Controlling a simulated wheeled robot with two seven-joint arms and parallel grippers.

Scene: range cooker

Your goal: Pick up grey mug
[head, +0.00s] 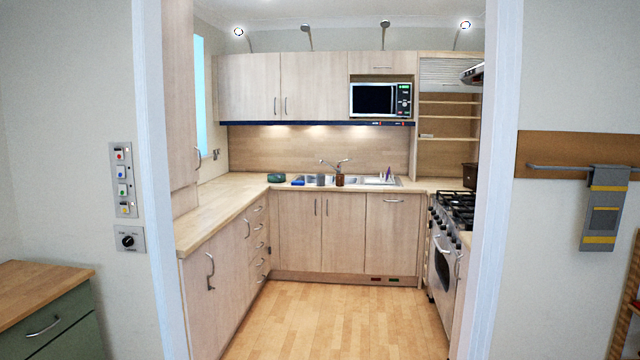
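A small grey cup-shaped thing (320,180), which looks like the grey mug, stands upright at the sink on the far counter. It is too small to make out a handle. A brown bottle or jar (340,180) stands just to its right, and a blue item (298,183) lies to its left. Neither of my grippers shows in the head view.
A doorway with white frames (497,180) opens onto the kitchen. The wooden floor (335,315) inside is clear. A counter (215,225) with cupboards runs along the left, and a range cooker (445,255) stands on the right. A green drawer unit (75,335) stands left, outside the doorway.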

